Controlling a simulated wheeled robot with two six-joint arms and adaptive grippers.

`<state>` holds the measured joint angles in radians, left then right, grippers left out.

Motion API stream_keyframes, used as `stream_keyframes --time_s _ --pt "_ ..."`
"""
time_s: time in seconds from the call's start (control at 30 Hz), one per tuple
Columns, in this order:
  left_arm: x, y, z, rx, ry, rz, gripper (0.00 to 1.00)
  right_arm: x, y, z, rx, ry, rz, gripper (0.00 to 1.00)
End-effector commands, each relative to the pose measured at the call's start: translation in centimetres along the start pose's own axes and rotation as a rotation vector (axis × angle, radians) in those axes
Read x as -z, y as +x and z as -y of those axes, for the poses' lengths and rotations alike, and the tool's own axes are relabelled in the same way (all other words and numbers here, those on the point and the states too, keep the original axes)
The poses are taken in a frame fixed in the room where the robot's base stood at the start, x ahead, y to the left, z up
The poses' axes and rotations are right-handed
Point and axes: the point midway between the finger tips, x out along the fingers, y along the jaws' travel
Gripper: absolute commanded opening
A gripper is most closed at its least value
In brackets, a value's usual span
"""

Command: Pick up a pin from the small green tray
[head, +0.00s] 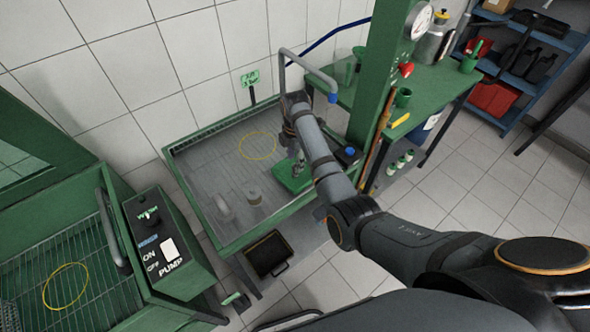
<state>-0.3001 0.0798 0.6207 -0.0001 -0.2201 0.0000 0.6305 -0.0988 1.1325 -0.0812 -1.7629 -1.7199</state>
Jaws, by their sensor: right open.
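The small green tray (284,184) sits at the right end of the grey metal bench basin. My right arm reaches in from the lower right, and its gripper (299,168) points down over the tray. The gripper is open, and its fingers look small and dark against the green. The arm and gripper hide part of the tray. I cannot make out any single pin in it, nor whether the fingers touch anything. My left gripper is not in view.
A curved pipe (283,68) rises behind my wrist. A green post (384,90) stands to the right. A pump control box (165,240) stands left. The basin's back left is clear.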

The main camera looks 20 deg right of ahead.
Motion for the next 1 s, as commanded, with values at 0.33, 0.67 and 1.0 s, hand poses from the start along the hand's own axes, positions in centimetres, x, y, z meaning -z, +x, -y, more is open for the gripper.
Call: stream_keyframes --time_s 0.33,0.67,1.0 --pt "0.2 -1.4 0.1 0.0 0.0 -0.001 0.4 0.2 4.5 0.5 0.002 0.0 0.0 0.47" --pt "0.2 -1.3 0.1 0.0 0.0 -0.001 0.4 0.2 4.6 0.5 0.001 0.0 0.0 0.28" --pt "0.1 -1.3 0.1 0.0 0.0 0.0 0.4 0.2 4.5 0.5 0.001 0.0 0.0 0.0"
